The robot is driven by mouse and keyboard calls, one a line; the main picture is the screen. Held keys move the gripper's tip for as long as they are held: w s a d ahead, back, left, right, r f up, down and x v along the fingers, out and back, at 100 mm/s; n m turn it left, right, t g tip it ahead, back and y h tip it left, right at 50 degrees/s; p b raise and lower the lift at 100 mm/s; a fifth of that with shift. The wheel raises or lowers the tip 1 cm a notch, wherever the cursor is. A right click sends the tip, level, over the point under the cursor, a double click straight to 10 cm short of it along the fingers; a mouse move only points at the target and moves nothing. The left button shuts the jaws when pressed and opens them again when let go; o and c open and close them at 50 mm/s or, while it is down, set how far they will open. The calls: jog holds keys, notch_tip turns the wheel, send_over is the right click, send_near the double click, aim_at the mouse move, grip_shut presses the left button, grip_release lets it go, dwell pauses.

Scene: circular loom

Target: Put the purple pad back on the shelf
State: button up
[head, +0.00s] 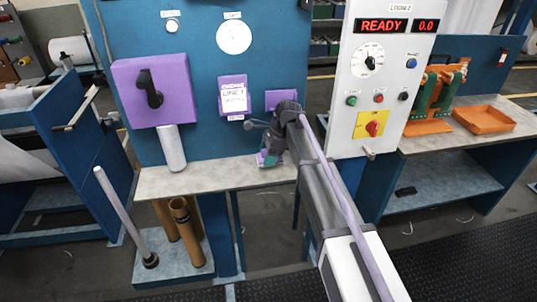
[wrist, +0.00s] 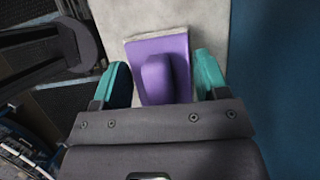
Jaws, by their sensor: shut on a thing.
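The purple pad (wrist: 172,48) is a flat block with a raised rounded grip, seen between the teal fingers of my gripper (wrist: 162,85) in the wrist view. My gripper is shut on it. A pale grey shelf (head: 215,176) runs along the foot of the blue panel; its surface (wrist: 205,14) shows behind the pad in the wrist view. In the head view my gripper (head: 269,158) is low over the right part of this shelf, and the pad is mostly hidden there. I cannot tell whether the pad touches the shelf.
On the blue panel (head: 200,55) are a purple box (head: 130,88) with a black handle, a purple-framed sign (head: 233,98) and a purple plate (head: 279,98). A white roll (head: 172,150) stands on the shelf's left. The white control panel (head: 372,75) is close at right.

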jog(key=shift+f+b, duration=0.6)
jog(key=shift+f, duration=0.45)
jog(key=shift+f, duration=0.15)
jog(key=shift+f+b, duration=0.3)
jog(key=shift+b, duration=0.15)
jog(key=o, duration=0.9)
jog(key=p+v, duration=1)
jog(key=v, duration=0.1)
jog(key=shift+s+r, duration=0.1)
jog(key=shift+a+f, duration=0.1)
jog(key=shift+f, duration=0.1)
